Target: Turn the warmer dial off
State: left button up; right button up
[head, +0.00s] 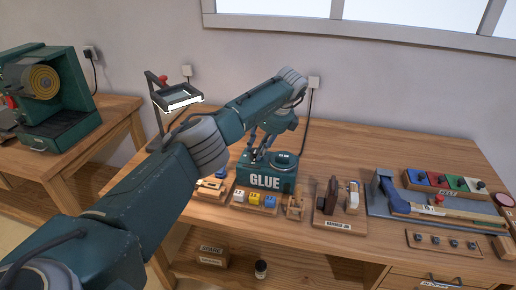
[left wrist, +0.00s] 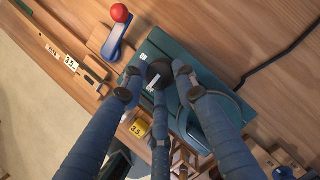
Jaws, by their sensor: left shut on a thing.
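The glue warmer (head: 265,182) is a dark green box lettered "GLUE", standing on the wooden workbench left of its middle. Its green top also shows in the left wrist view (left wrist: 153,48). The warmer dial (left wrist: 158,72) is a black round knob with a white pointer mark, at one end of that top. My left gripper (head: 257,155) reaches down onto the warmer from above. In the left wrist view its fingers (left wrist: 157,80) are closed around the dial, touching it. The fingers partly cover the dial, and any markings around it cannot be read. My right gripper is in neither view.
Numbered blocks (head: 255,199) sit in front of the warmer. A red-knobbed blue lever (left wrist: 118,32) is beside it. A hammer jig (head: 330,203) and a tray with a blue-handled tool (head: 397,206) lie to the right. A cord runs behind the warmer.

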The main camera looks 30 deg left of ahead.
pick_arm(q)
jog(key=shift+r, duration=0.1)
jog(key=o, duration=1.2)
jog(key=shift+c, duration=0.2)
jog(key=v, duration=1.2)
